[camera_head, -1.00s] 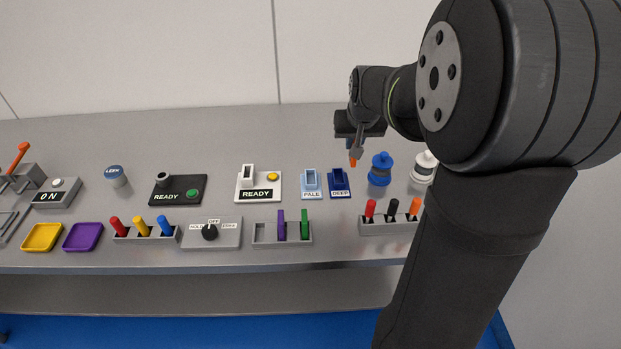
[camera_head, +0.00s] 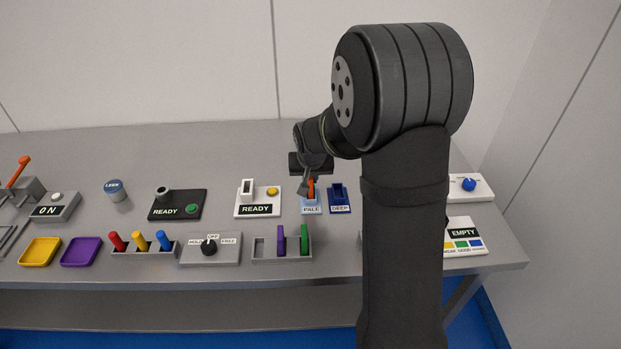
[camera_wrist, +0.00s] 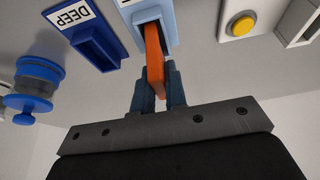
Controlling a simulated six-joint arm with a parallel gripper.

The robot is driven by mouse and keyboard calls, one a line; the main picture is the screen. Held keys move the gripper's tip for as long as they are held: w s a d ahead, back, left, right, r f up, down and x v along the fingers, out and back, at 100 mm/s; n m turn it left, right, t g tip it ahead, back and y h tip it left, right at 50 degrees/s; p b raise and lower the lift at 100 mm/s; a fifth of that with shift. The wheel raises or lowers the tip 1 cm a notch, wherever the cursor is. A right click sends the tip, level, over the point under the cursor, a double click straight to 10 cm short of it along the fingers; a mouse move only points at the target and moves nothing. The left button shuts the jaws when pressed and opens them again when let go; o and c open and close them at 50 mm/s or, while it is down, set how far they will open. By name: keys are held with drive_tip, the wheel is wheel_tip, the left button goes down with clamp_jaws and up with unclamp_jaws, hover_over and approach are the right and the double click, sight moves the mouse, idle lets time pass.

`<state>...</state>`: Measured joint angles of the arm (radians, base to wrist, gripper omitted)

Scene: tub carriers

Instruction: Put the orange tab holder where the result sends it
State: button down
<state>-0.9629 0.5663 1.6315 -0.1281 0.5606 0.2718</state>
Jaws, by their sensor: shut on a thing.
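The orange tab holder (camera_wrist: 154,62) is between the fingers of my gripper (camera_wrist: 158,92), which is shut on it. In the wrist view its far end meets the slot of the light blue PALE holder (camera_wrist: 168,20); I cannot tell how deep it sits. In the head view the orange tab (camera_head: 311,187) is upright at the PALE holder (camera_head: 311,207), under my gripper (camera_head: 309,184). The dark blue DEEP holder (camera_head: 339,200) stands just to the right, its slot empty; it also shows in the wrist view (camera_wrist: 92,40).
A white READY reader (camera_head: 257,203) with a yellow button stands left of PALE. A grey rack (camera_head: 262,254) with purple and green tabs is in front. A blue spool-shaped thing (camera_wrist: 30,90) is near DEEP. My arm hides the table to the right.

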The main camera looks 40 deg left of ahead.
drive_tip(key=shift+f, duration=0.3)
drive_tip(key=shift+f, duration=0.15)
drive_tip(key=c, duration=1.5)
unclamp_jaws()
drive_tip(key=shift+o, duration=0.2)
drive_tip(key=v, duration=1.2)
drive_tip(key=shift+r, duration=0.2)
